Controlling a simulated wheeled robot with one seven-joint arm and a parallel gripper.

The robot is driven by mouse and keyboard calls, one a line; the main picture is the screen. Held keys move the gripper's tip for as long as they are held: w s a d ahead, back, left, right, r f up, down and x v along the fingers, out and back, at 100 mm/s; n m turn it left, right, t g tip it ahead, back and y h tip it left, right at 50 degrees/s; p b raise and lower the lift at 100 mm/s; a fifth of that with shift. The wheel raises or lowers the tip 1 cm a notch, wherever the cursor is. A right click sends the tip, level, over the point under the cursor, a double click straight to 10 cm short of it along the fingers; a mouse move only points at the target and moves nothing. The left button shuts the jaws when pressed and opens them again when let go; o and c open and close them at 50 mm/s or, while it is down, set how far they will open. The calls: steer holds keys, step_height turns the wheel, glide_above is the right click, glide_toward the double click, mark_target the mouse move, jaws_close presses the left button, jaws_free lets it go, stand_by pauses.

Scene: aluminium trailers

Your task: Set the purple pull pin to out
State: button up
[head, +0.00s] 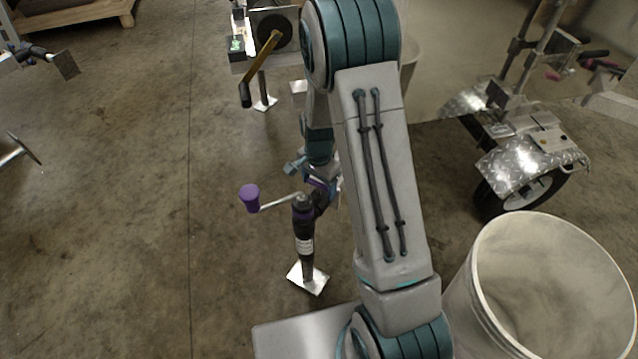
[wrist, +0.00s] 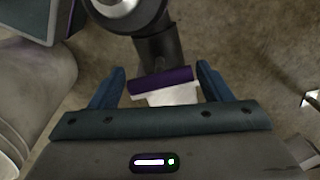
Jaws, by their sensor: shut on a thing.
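The purple pull pin (wrist: 160,80) shows in the wrist view as a short purple bar between the two blue fingers of my gripper (wrist: 160,74). My gripper is shut on it. A pale piece sits just behind the bar. Beyond it is the dark tube of the jack. In the head view the black jack (head: 306,240) stands upright on a square metal foot, with a crank ending in a purple knob (head: 249,198). My gripper is beside the upper part of the jack, partly hidden by my arm. How far the pin is pulled cannot be told.
A white bucket (head: 455,300) stands at the right front. A trailer part with a wheel (head: 520,190) is behind it. Another jack with a brown crank (head: 262,68) is at the back. Open concrete floor lies to the left.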

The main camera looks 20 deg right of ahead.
mark_target(318, 183)
step_height(318, 183, up, 3)
steer(key=shift+p, duration=0.75)
steer(key=shift+f, duration=0.1)
steer(key=shift+w, duration=0.1)
steer(key=o, duration=1.4)
step_height(318, 183, up, 14)
steer(key=p, duration=0.3)
